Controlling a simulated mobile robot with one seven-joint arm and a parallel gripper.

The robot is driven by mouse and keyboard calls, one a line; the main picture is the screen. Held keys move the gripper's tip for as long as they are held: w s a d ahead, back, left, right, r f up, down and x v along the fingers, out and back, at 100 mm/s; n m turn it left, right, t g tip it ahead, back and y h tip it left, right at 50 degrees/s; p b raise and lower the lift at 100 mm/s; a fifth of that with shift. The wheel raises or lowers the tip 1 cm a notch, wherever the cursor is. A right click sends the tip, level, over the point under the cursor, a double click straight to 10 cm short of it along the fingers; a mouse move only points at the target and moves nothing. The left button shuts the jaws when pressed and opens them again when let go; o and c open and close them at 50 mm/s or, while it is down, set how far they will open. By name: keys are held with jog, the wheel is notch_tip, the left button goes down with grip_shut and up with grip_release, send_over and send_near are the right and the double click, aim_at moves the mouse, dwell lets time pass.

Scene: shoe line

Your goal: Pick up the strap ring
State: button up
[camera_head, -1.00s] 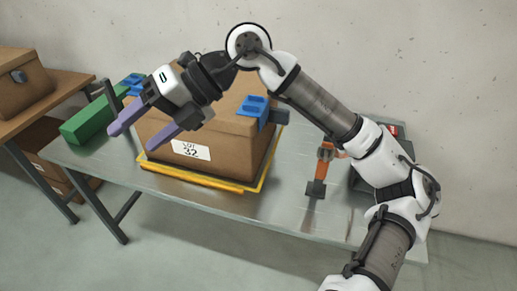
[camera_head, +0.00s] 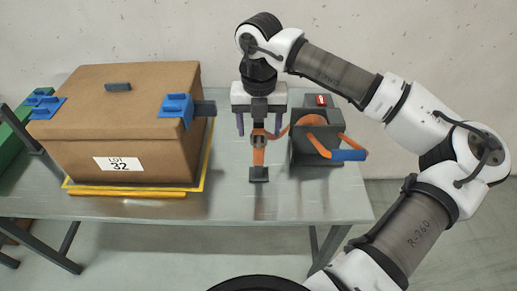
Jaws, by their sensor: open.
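An orange strap (camera_head: 258,157) lies on the table in front of my gripper. A small grey ring-like piece (camera_head: 258,138) sits on its upper part; it looks like the strap ring, but is small and partly under my gripper. The strap's near end has a dark block (camera_head: 258,174). My gripper (camera_head: 259,128) points down with its purple fingers apart, one to each side of the ring. Nothing is held between them. Whether the fingertips are level with the ring I cannot tell.
A grey strap machine (camera_head: 304,151) with an orange reel and a blue handle (camera_head: 348,155) stands close to the right of my gripper. A brown box (camera_head: 70,140) with blue corner pieces (camera_head: 177,108) stands left on a yellow frame (camera_head: 130,193). The table's front right (camera_head: 310,203) is clear.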

aim_at(258, 155)
jog(key=shift+w+f+p, duration=0.1)
jog(key=shift+f+p, duration=1.05)
jog(key=shift+f, duration=1.9)
jog(key=shift+c, duration=0.3)
jog(key=c, duration=1)
jog(key=shift+r, duration=0.1)
jog(key=shift+c, duration=0.2)
